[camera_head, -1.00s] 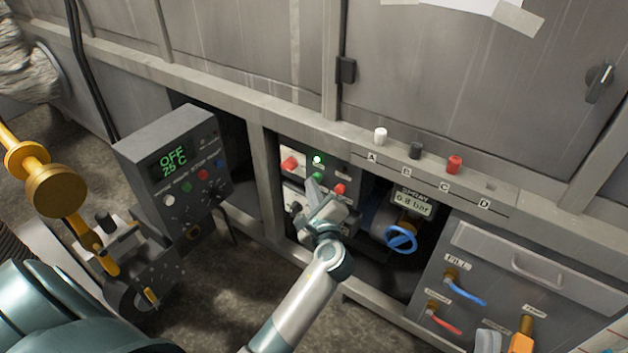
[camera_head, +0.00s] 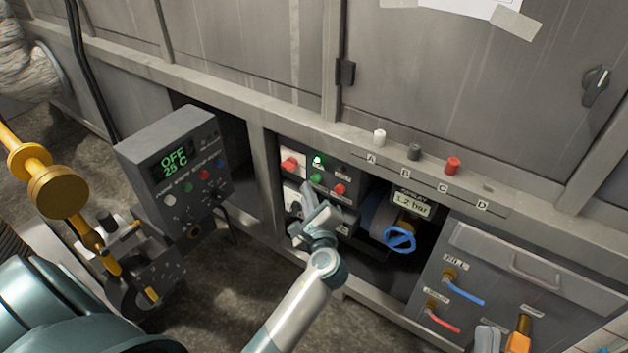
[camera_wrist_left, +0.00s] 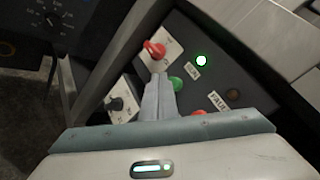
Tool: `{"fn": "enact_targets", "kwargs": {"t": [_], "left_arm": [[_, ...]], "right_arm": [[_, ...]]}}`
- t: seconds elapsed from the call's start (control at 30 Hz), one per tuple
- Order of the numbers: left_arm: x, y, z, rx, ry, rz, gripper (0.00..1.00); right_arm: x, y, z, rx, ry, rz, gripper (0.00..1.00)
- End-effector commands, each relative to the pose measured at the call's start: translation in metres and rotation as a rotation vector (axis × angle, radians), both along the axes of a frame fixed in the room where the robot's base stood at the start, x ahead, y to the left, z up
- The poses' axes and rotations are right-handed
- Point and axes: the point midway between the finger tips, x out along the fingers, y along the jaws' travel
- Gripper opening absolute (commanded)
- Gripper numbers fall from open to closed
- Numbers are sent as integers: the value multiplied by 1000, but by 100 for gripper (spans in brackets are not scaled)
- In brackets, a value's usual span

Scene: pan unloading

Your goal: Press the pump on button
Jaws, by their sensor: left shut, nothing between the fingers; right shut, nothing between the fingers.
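The pump panel (camera_head: 355,180) sits in the recess under the ledge. It carries a green button (camera_head: 316,180), a red button (camera_head: 339,190) and a lit lamp (camera_head: 317,160) with a green glow. The green button also shows in the left wrist view (camera_wrist_left: 175,83), just right of the fingertips. My left gripper (camera_head: 307,190) is shut and empty, just below the green button and apart from it in the picture. The pressure display (camera_head: 410,204) reads 1.2 bar. My right gripper (camera_head: 488,338) shows at the bottom edge, shut.
A red rotary switch (camera_head: 290,163) is left of the green button. A blue valve wheel (camera_head: 400,238) stands to the right. A grey control box (camera_head: 175,165) reading OFF and 25 C stands at left. White, black and red knobs line the ledge (camera_head: 465,185).

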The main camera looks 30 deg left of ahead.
Motion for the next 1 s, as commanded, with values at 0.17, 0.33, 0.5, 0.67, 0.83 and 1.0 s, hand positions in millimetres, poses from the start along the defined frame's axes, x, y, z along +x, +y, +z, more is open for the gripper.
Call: {"fn": "enact_targets", "kwargs": {"t": [0.17,0.33,0.5,0.67,0.83,1.0], "left_arm": [[-12,1,1,0,2,1,0],[-26,2,1,0,2,0,0],[-40,3,1,0,1,1,0],[-47,4,0,1,1,0,0],[-48,4,0,0,0,0,0],[-48,4,0,0,0,0,0]], "right_arm": [[0,0,7,0,0,0,0],[0,0,13,0,0,0,0],[0,0,18,0,0,0,0],[0,0,20,0,0,0,0],[0,0,19,0,0,0,0],[0,0,19,0,0,0,0]]}}
